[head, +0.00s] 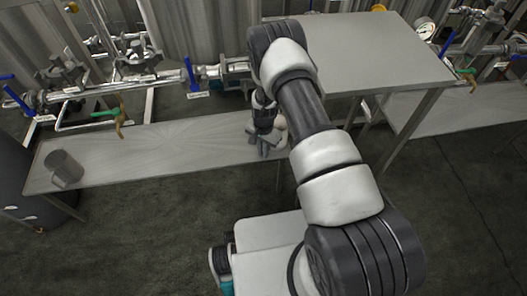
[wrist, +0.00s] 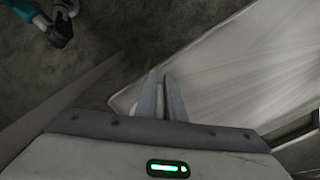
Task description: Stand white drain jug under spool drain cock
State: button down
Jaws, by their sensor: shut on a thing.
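My gripper (head: 264,143) is over the right part of the low bench, with its two fingers (wrist: 161,97) close together in the wrist view. It is shut on what seems to be the white drain jug (head: 280,124), a pale rounded shape mostly hidden behind my wrist and arm. The jug's outline and tilt cannot be told. A drain cock with a green handle and brass spout (head: 119,130) hangs from the pipework above the bench's left part, apart from my gripper. Which cock is the spool's is not certain.
A higher grey table (head: 375,50) is at the right. Pipes with blue-handled valves (head: 191,75) run along the back.

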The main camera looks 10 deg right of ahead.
jog(key=shift+f+b, duration=0.4)
jog(key=shift+f+b, duration=0.2)
jog(key=shift+b, duration=0.1)
